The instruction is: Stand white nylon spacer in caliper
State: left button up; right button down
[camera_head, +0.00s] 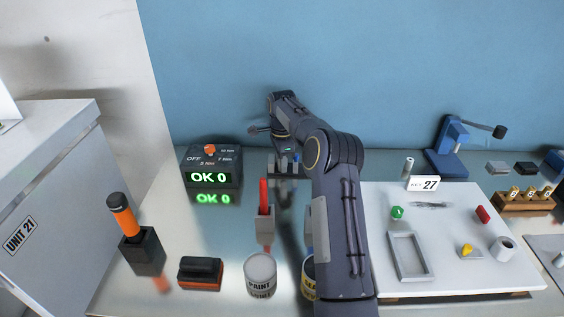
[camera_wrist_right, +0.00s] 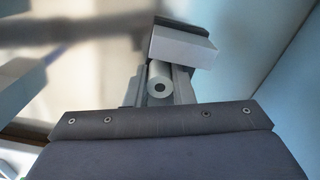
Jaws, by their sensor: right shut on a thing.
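My right arm reaches to the back of the bench, and its gripper (camera_head: 284,162) points down there, small and partly covered by the arm. In the right wrist view the gripper (camera_wrist_right: 163,70) is shut on a pale cylinder with a dark hole in its end, the white nylon spacer (camera_wrist_right: 154,76). A light grey block lies across the far end of the spacer. The caliper cannot be told clearly; a dark low stand (camera_head: 291,171) shows beneath the gripper in the head view. Whether the spacer touches it is hidden. My left gripper is not in view.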

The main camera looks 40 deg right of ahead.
jog(key=shift+f, duration=0.2)
jog(key=c, duration=1.3)
grip_release()
jog(key=shift+o, duration=0.2)
